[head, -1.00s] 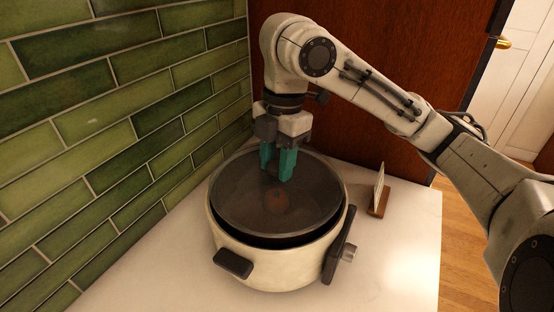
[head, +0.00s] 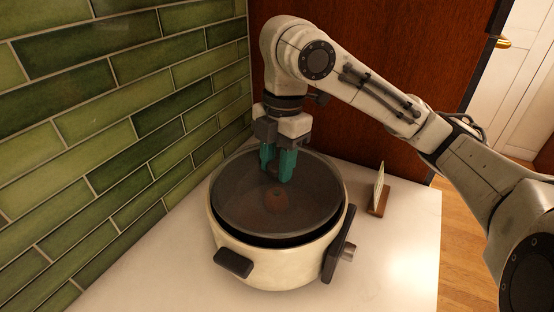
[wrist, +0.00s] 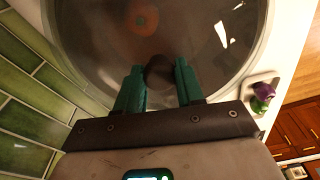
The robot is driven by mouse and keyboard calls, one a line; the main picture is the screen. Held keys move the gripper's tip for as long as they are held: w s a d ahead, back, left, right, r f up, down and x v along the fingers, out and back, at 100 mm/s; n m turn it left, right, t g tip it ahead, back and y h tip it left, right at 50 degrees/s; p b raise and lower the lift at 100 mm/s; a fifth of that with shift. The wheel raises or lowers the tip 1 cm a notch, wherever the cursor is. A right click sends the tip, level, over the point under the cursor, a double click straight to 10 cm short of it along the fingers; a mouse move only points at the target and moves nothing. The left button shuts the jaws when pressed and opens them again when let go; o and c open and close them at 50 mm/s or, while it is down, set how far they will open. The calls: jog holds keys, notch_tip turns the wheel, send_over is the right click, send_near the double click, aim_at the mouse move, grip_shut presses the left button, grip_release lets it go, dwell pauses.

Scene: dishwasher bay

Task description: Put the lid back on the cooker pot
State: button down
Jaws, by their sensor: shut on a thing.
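The cooker pot (head: 270,268) is a cream, round pot with dark side handles, standing on the white counter. Its round, dark-tinted see-through lid (head: 235,205) is over the pot's mouth, and a dark band shows between lid and pot at the front. I cannot tell whether the lid touches the rim. My gripper (head: 277,175), with green fingers, points down at the lid's middle from above. In the wrist view its fingers are shut on the dark lid knob (wrist: 160,70). A reddish-brown round spot (wrist: 146,22) shows through the lid.
Green wall tiles (head: 120,120) stand close on the left, and a dark wood panel (head: 375,110) is behind. A small card in a wooden stand (head: 379,203) is right of the pot. The counter (head: 400,260) is clear at front right.

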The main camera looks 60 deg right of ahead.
dwell(0.9)
jog(key=shift+c, duration=0.8)
grip_release()
jog(key=shift+r+p, duration=3.5)
grip_shut()
